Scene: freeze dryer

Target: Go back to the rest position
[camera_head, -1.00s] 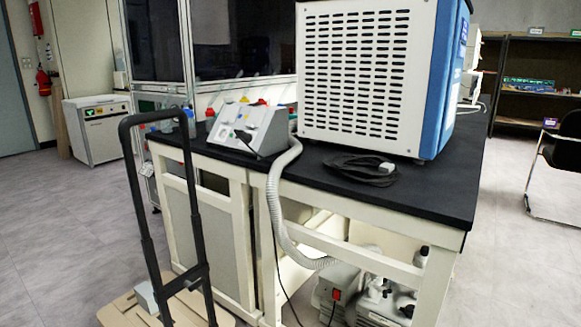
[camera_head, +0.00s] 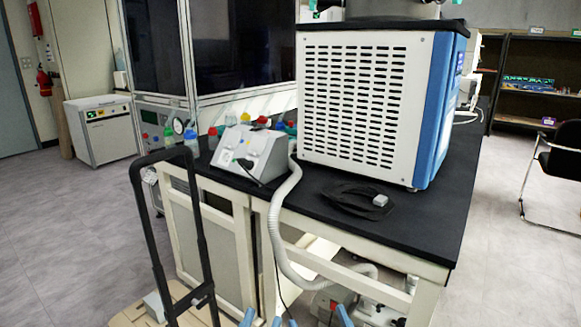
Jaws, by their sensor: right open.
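My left gripper (camera_head: 262,319) shows only as blue fingertips at the bottom edge of the head view. The tips stand apart with nothing seen between them. My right gripper (camera_head: 318,319) is just to its right, also only blue tips at the bottom edge. It is open, and nothing shows between its tips. Both are in front of the bench, low in the picture. The rest of both grippers and both arms is out of view.
The black-topped bench (camera_head: 400,220) carries the white and blue freeze dryer (camera_head: 365,100), a grey control box (camera_head: 245,153) and a coiled black cable (camera_head: 345,198). A hand cart (camera_head: 150,240) stands at left. A pump sits under the bench. Floor is clear at far left.

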